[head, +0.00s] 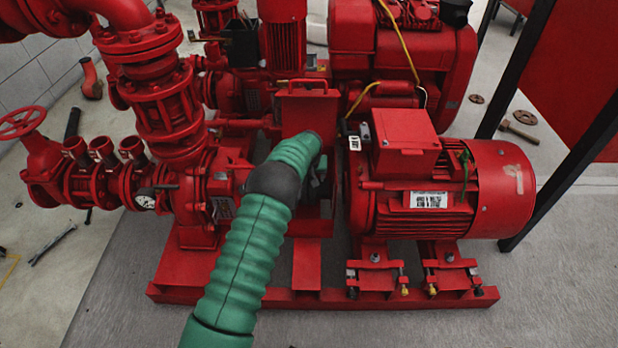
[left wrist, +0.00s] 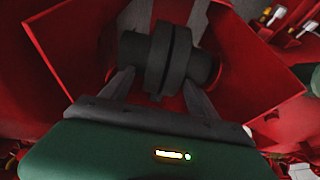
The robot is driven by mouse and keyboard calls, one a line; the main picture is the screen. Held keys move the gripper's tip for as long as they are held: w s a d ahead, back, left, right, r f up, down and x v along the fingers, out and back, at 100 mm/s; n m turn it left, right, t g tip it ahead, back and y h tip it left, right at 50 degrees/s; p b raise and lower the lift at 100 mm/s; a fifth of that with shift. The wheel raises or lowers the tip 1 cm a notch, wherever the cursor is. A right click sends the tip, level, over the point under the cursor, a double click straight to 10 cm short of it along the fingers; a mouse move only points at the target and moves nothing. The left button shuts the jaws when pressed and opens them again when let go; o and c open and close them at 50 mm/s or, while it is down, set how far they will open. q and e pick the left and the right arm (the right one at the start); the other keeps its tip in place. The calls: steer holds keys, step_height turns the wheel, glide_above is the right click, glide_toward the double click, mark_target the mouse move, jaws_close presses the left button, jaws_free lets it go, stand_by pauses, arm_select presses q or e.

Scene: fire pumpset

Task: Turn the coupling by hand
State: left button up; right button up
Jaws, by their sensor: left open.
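The coupling (left wrist: 170,60) is a dark grey round disc with a hub on each side, inside a red open-sided guard (left wrist: 75,35). In the head view the guard (head: 308,112) stands between the pump and the red motor (head: 440,190). My left gripper (head: 318,182) reaches into the guard's open front, partly hidden by my green forearm. In the left wrist view its grey fingers are open, one on the left and one on the right of the coupling's disc, overlapping the hubs. I cannot tell whether they touch it. My right gripper is not in view.
The red base frame (head: 320,297) runs below. Pump piping with valves (head: 165,105) stands on the left. A black post (head: 570,165) rises at the right. A wrench (head: 52,244) lies on the floor at left; a bolt (head: 518,132) lies at right.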

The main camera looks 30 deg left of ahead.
arm_select(q)
steer(key=shift+a, duration=0.2)
steer(key=c, duration=1.4)
steer(key=shift+o, duration=0.2)
